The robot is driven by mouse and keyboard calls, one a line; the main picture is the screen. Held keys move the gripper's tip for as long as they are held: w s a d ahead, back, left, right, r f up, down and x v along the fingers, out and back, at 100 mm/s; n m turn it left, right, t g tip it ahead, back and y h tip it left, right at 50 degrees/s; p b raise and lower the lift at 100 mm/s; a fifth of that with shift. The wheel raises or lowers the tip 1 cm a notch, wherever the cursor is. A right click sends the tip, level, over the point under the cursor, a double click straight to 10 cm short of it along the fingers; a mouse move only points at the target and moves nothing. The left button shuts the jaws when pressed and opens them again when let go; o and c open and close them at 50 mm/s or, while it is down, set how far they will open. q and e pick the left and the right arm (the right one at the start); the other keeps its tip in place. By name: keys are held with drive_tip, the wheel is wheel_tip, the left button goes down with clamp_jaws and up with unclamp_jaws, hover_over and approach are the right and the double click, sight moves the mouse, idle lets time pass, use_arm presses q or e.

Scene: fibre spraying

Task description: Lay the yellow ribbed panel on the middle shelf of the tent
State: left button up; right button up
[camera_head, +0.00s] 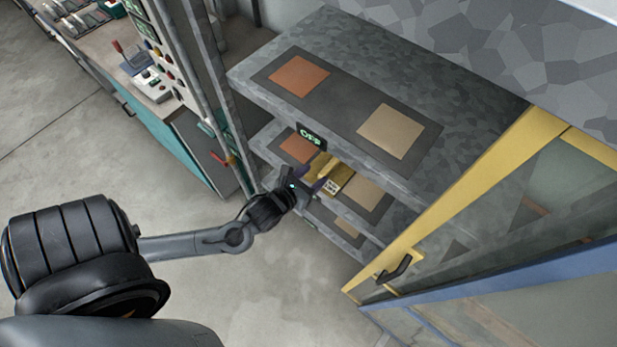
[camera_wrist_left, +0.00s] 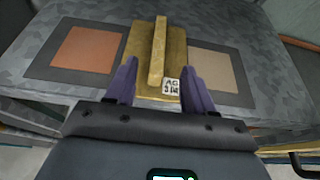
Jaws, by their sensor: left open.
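The yellow ribbed panel (camera_head: 341,176) lies on the middle shelf (camera_head: 268,134) of the rack, between an orange square and a tan square. In the left wrist view the panel (camera_wrist_left: 147,80) looks flat, its raised rib running lengthwise and a white label at its near end. My left gripper (camera_head: 314,177) is at the shelf's front edge. Its purple fingers are open, one on each side of the panel's near end, as the left wrist view (camera_wrist_left: 158,66) shows. I cannot tell whether they touch the panel. My right gripper is out of view.
The top shelf (camera_head: 455,95) hangs above the panel, with a small "OFF" display (camera_head: 311,135) on its edge. A lower shelf (camera_head: 345,228) is beneath. A yellow-framed door (camera_head: 440,228) stands at the right, a teal cabinet (camera_head: 180,135) at the left. Floor in front is clear.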

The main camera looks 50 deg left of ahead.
use_arm(q)
drive_tip(key=s+d+n+g+h, duration=0.1)
drive_tip(key=s+d+n+g, duration=0.3)
drive_tip(key=n, duration=1.1)
drive_tip(key=s+d+n+g+h, duration=0.2)
drive_tip(key=s+d+n+g, duration=0.3)
drive_tip(key=s+n, duration=0.4)
drive_tip(key=d+n, duration=0.1)
drive_tip(key=n, duration=0.6)
drive_tip(key=shift+s+d+n+g, duration=0.2)
drive_tip(key=shift+s+n+g, duration=0.1)
drive_tip(key=shift+s, duration=0.05)
drive_tip(key=shift+r, duration=0.25)
wheel_tip(320, 180, up, 17)
drive_tip(key=p, duration=1.8)
wheel_tip(320, 180, down, 48)
drive_tip(key=b, duration=4.8)
drive_tip(key=shift+b, duration=0.35)
